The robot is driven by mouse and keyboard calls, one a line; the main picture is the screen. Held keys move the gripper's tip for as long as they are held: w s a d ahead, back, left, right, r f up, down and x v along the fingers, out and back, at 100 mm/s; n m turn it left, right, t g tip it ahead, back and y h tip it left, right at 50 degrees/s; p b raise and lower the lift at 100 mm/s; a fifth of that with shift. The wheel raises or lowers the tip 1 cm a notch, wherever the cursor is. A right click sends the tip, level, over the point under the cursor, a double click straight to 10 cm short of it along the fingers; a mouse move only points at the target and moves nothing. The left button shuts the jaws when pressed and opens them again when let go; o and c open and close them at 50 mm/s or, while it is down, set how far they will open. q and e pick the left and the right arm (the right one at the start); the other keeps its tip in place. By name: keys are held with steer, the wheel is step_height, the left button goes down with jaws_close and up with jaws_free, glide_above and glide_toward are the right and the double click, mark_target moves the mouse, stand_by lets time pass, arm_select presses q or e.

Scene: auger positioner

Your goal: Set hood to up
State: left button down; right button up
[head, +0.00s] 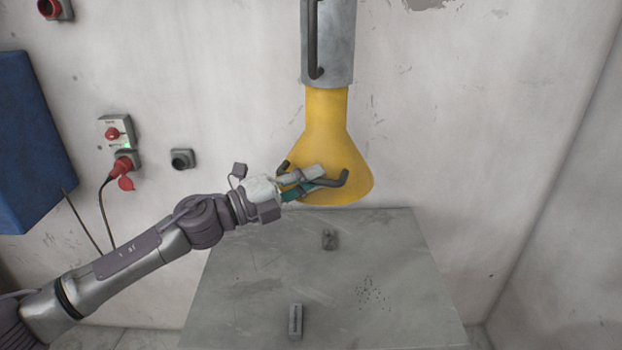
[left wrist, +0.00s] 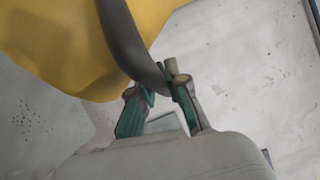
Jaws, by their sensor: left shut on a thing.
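The yellow hood (head: 333,135) hangs from a grey metal duct on the wall, with its wide rim just above the far edge of the table. A dark bent handle (head: 336,181) is fixed across the front of the hood. My left gripper (head: 312,180) is at this handle, in front of the hood's lower part. In the left wrist view the handle (left wrist: 126,45) runs down between the fingers of my left gripper (left wrist: 160,95), which is shut on it. The yellow hood (left wrist: 70,50) fills the upper left there. My right gripper is not in view.
A grey table (head: 330,270) stands below the hood with two small grey items on it. The grey duct (head: 328,45) carries a dark vertical handle. On the left wall are a blue box (head: 30,140), a red-button switch (head: 113,133) and a red plug (head: 124,166) with a cable.

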arm_select(q)
steer(key=shift+w+r, duration=0.1)
steer(key=shift+r, duration=0.4)
steer(key=c, duration=1.2)
jaws_free()
steer(key=shift+o, duration=0.3)
steer(key=shift+s+a+f, duration=0.1)
steer(key=shift+s, duration=0.1)
steer(key=shift+f, duration=0.15)
steer(key=v, duration=1.2)
